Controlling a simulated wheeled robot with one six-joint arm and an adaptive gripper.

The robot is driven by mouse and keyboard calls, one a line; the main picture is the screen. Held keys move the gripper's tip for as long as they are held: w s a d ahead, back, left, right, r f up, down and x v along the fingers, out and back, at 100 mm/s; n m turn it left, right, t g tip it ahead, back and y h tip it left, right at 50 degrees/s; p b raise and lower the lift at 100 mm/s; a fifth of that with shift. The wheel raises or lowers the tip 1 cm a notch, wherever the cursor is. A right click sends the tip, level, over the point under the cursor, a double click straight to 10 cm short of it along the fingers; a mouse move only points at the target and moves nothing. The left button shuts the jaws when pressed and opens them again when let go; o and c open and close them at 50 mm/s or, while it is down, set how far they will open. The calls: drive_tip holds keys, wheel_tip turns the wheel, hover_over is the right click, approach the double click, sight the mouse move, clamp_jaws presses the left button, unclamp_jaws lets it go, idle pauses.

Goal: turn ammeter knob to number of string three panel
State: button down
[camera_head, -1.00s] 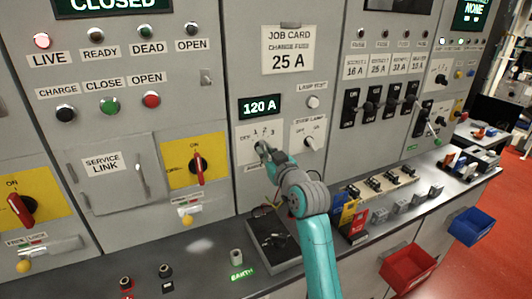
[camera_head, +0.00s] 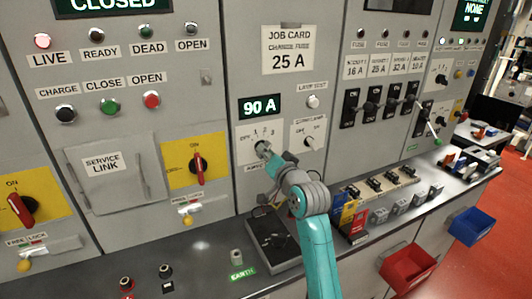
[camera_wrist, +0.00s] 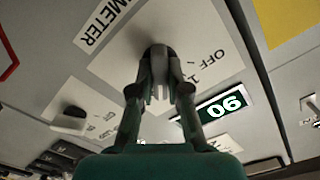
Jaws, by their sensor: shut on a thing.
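The ammeter knob (camera_head: 262,147) is a grey knob on a white plate (camera_head: 247,136) marked OFF, 1, 2, 3, below a green display (camera_head: 259,107) reading 90 A. In the wrist view the knob (camera_wrist: 157,52) sits between the fingers of my gripper (camera_wrist: 159,88), which is shut on it. The display also shows there upside down (camera_wrist: 226,106). In the head view my gripper (camera_head: 266,153) reaches the knob from below right and partly hides it. Which mark the knob points to I cannot tell.
A second selector knob (camera_head: 309,140) and a lamp test button (camera_head: 313,101) are just right. A red handle on a yellow plate (camera_head: 198,170) is left. A dark tray (camera_head: 265,245) and fuse parts lie on the bench below. Red (camera_head: 408,266) and blue bins hang at the right.

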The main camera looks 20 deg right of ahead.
drive_tip(key=shift+f+m, duration=0.1)
drive_tip(key=shift+m, duration=0.4)
drive_tip(key=c, duration=1.1)
unclamp_jaws()
drive_tip(key=shift+c, duration=0.2)
drive_tip(key=s, duration=1.2)
